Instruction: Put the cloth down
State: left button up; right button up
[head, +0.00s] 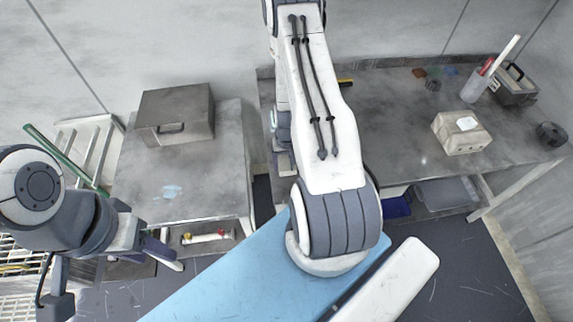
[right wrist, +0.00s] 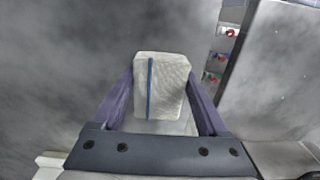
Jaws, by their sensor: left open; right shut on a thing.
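The cloth (right wrist: 172,88) is a pale, folded, woven pad with a blue stripe, seen in the right wrist view. My right gripper (right wrist: 160,90) is shut on it, with a purple finger on each side. Behind the cloth is a grey, smudged surface (right wrist: 60,70); I cannot tell whether the cloth touches it. In the head view my right arm hides the cloth. My left gripper (head: 158,248) is open at the lower left, in front of the left grey bench (head: 205,180), with no cloth near it.
A grey metal box (head: 178,112) sits on the left bench. The right grey worktop (head: 385,130) carries a beige block (head: 461,131), a cup (head: 474,88) with sticks, a dark toolbox (head: 514,85) and a dark round thing (head: 551,134). Its middle is clear.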

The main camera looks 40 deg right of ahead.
aim_at(287, 164)
jog(key=shift+f, duration=0.25)
jog(key=o, duration=1.1)
jog(key=shift+r, duration=0.1)
notch_tip(287, 164, up, 8)
jog(key=p, duration=0.6)
jog(key=shift+p, duration=0.3)
jog(key=shift+r+b, duration=0.35)
jog(key=shift+r, duration=1.85)
